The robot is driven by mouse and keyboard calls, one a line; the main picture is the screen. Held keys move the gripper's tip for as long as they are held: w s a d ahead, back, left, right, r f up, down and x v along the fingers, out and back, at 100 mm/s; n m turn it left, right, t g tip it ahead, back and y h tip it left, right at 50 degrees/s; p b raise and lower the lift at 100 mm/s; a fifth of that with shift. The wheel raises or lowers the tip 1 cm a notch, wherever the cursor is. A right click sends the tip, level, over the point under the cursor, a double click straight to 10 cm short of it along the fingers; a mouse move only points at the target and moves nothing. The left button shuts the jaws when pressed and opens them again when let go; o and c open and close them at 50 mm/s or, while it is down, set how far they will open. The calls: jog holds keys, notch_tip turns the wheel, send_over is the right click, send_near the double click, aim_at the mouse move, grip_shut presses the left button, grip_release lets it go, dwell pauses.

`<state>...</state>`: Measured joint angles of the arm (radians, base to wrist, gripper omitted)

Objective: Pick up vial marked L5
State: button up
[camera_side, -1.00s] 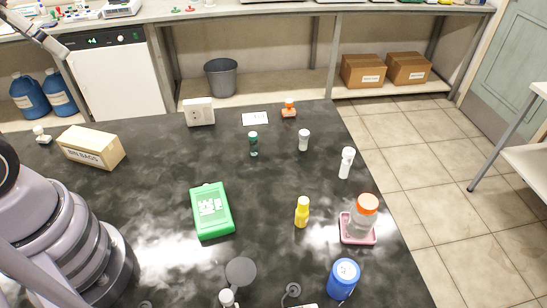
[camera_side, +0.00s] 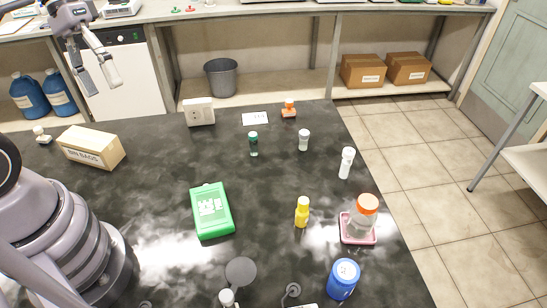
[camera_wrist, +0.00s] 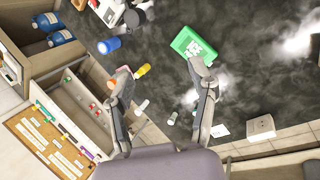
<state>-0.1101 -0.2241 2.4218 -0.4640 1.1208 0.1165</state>
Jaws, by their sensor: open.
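My gripper (camera_side: 102,87) is open and empty, high at the upper left in the side view, well away from the vials. In the wrist view the open fingers (camera_wrist: 161,72) frame the bench; two pale vials show beyond them, one at the left (camera_wrist: 142,107) and one at the right (camera_wrist: 172,118).
A bin bags box (camera_side: 91,148) and white socket box (camera_side: 199,111) stand at left and back. The middle bench has free room.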

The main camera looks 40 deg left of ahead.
jog(key=w+d+f+n+t+h, duration=0.1)
jog(key=w+d+f+n+h, duration=0.1)
jog(key=w+f+n+h, duration=0.35)
jog(key=w+d+f+n+h, duration=0.1)
jog(key=w+f+n+h, duration=0.2)
jog(key=w+n+h, duration=0.35)
jog(key=w+a+f+n+t, duration=0.4)
jog(key=w+f+n+t, duration=0.4)
jog(key=f+t, duration=0.25)
jog(key=n+t+y, duration=0.5)
jog(key=n+y, duration=0.2)
jog(key=y, duration=0.1)
send_near(253, 138)
jog(key=w, duration=0.2)
jog(key=w+f, duration=0.1)
jog(key=w, duration=0.1)
jog(key=shift+d, duration=0.35)
jog(key=shift+f+x, duration=0.15)
jog(key=shift+x, duration=1.45)
jog(key=shift+f+x, duration=0.15)
jog(key=shift+x, duration=1.45)
jog(key=shift+d, duration=0.1)
grip_shut()
